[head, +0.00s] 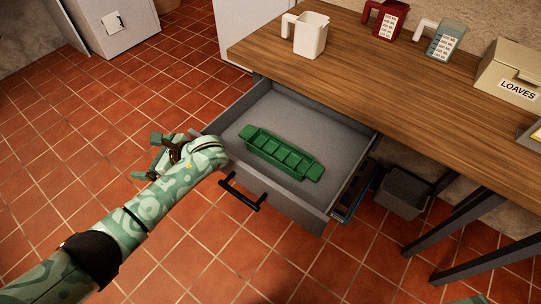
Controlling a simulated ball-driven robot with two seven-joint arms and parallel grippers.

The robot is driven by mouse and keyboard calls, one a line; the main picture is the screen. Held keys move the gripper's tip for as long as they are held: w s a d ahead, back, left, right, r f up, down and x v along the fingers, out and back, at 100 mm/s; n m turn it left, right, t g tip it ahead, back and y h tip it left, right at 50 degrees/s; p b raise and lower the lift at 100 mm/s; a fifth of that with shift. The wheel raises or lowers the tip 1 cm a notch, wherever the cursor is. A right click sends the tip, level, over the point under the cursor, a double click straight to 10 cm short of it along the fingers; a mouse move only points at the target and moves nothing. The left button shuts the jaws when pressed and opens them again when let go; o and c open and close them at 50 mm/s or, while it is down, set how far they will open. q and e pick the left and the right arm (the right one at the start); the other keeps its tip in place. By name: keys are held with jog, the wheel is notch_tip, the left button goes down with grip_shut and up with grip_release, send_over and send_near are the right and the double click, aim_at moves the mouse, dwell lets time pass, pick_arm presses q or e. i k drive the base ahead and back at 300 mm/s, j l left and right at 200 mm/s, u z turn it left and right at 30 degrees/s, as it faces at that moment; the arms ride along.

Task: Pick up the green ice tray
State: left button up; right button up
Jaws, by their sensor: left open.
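The green ice tray (281,153) lies in the open grey drawer (309,129) under the wooden table. It has a row of several compartments and a tab at each end. My left gripper (147,157) is open and empty, to the left of the drawer and outside it, apart from the tray. My left forearm reaches in from the lower left and its wrist is close to the drawer's left front corner. My right gripper is not in view.
The drawer's front has a black handle (241,193). On the wooden table (374,72) stand a white jug (310,36), a red grater-like item (388,20), a grey-green one (444,42) and a LOAVES box (512,75). A dark bin (404,191) stands below. Red tiled floor is clear at left.

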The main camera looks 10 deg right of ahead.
aim_at(295, 163)
jog(key=k+l+z, duration=0.25)
jog(key=l+z, duration=0.25)
jog(key=l, duration=0.15)
jog(key=l+z, duration=0.2)
jog(key=l, duration=0.2)
jog(key=i, duration=0.05)
